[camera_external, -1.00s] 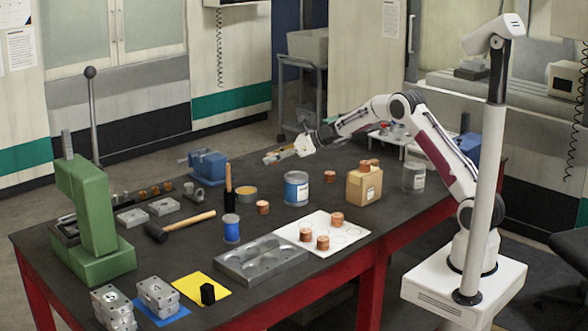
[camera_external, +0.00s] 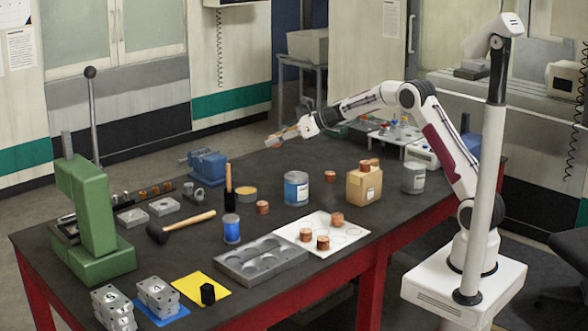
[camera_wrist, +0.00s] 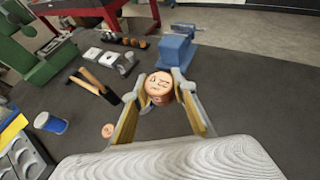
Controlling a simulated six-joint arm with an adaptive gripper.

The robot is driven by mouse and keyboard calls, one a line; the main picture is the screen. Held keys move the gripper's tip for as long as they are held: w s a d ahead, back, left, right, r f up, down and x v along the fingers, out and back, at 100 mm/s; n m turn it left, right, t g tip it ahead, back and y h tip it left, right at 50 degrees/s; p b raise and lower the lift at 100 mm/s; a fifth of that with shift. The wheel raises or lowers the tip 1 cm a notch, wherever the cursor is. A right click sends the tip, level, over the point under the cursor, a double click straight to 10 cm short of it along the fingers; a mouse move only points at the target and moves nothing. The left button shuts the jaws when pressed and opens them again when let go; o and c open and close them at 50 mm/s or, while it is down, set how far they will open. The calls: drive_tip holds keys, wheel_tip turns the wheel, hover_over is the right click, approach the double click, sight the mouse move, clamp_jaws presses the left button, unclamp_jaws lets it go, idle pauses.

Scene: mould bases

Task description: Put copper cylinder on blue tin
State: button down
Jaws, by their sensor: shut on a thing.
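My gripper (camera_external: 276,140) is shut on a copper cylinder (camera_wrist: 159,82), held between the two fingertips with its marked round face toward the wrist camera. It is above the far part of the table, clear of the tins. A small blue tin (camera_external: 231,229) stands upright left of centre and also shows in the wrist view (camera_wrist: 50,122). A larger tin with a blue label (camera_external: 296,190) stands upright at mid-table. The wrist view does not show this larger tin. Other copper cylinders stand on the white sheet (camera_external: 289,231), on the table (camera_external: 262,208) and by the larger tin (camera_external: 330,176).
A cardboard box (camera_external: 363,188) with copper pieces on top and a grey tin (camera_external: 413,178) stand to the right. A mallet (camera_external: 180,227), a green press (camera_external: 96,220), a blue vise (camera_external: 208,165) and a metal mould (camera_external: 258,260) occupy the left and front.

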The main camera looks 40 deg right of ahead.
drive_tip(key=s+r, duration=0.5)
drive_tip(key=s, duration=0.1)
hover_over(296, 175)
drive_tip(key=shift+s+f, duration=0.1)
drive_tip(key=shift+f, duration=1)
drive_tip(key=shift+f, duration=3.1)
drive_tip(key=shift+f, duration=1.9)
drive_tip(key=shift+f, duration=0.1)
